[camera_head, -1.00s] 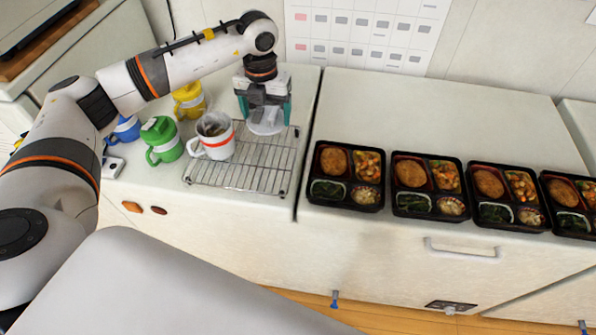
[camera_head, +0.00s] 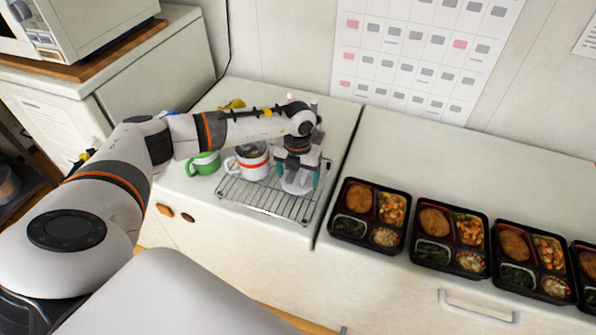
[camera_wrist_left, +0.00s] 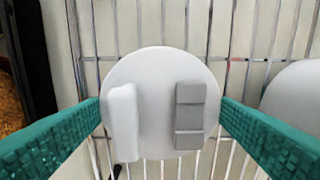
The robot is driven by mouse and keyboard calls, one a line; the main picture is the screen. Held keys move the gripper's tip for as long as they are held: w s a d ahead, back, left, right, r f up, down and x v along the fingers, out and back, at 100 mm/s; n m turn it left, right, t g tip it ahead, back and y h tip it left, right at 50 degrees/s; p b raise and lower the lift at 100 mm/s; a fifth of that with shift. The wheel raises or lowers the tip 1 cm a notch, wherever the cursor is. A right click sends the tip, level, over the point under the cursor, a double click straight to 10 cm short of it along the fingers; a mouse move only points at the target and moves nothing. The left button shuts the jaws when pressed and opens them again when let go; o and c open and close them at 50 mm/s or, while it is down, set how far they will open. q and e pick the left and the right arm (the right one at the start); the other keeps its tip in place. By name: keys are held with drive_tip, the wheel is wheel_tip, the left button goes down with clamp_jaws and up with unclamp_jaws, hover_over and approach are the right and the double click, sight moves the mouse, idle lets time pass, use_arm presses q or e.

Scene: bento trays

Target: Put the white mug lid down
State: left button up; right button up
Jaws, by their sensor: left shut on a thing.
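The white mug lid (camera_head: 296,187) is a round disc with a white tab and a grey block on top, seen from above in the left wrist view (camera_wrist_left: 148,75). My left gripper (camera_head: 299,178) has its green fingers at both sides of the lid's rim and is shut on it. The lid is level over the right part of the wire rack (camera_head: 262,202); I cannot tell if it touches the bars. The white mug (camera_head: 252,168) with a red band stands open on the rack, left of the lid. My right gripper is not in view.
A green mug (camera_head: 205,165) stands left of the rack, with yellow (camera_head: 232,104) and blue (camera_head: 168,114) ones partly hidden behind my arm. Several black bento trays (camera_head: 368,252) line the counter (camera_head: 430,165) to the right. Some bare rack lies in front of the lid.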

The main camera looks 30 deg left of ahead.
sight(298, 179)
use_arm(q)
drive_tip(key=shift+f, duration=0.15)
drive_tip(key=shift+f, duration=0.1)
drive_tip(key=o, duration=0.9)
drive_tip(key=shift+r, duration=0.75)
drive_tip(key=shift+r+b, duration=1.45)
drive_tip(key=shift+r, duration=4.05)
